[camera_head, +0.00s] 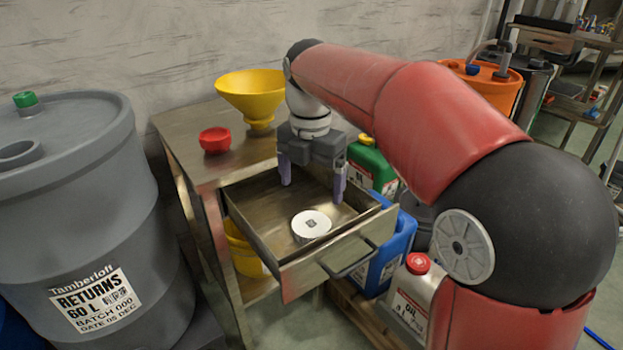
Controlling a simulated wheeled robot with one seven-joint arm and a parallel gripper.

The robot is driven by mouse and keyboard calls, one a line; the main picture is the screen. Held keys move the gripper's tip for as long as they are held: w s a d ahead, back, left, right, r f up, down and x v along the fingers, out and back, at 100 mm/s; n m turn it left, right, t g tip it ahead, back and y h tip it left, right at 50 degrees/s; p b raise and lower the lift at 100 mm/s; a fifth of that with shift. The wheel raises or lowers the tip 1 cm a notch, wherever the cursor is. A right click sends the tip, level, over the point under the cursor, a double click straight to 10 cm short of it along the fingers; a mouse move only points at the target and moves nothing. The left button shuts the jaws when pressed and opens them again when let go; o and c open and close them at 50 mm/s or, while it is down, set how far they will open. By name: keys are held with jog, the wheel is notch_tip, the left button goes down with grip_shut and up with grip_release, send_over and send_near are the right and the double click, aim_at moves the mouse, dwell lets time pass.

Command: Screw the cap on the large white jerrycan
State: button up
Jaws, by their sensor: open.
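A round white lid-like piece (311,226) with a small dark mark on top lies in the open drawer (262,232); it may be the cap. My gripper (313,190) hangs fingers-down over the drawer, open and empty. Its fingers look apart from the white piece, which shows nearer the drawer front. A red cap-like piece (214,139) sits on the metal bench top. No large white jerrycan can be clearly made out. A pale can labelled OIL (412,292) with a red cap stands on the floor side, partly hidden by my arm.
A yellow funnel (250,95) stands on the bench (190,120). A grey drum (75,180) stands left. Blue (393,245) and green (372,163) jerrycans stand right of the drawer, and an orange container (487,85) behind. The drawer front sticks out with its handle.

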aim_at(311, 224)
notch_tip(311, 224, down, 10)
jog(key=b, duration=0.7)
jog(key=shift+b, duration=0.3)
jog(key=shift+r, duration=0.1)
jog(key=shift+c, duration=0.2)
jog(key=c, duration=1.1)
jog(key=shift+o, duration=0.2)
jog(key=shift+r+p, duration=3.5)
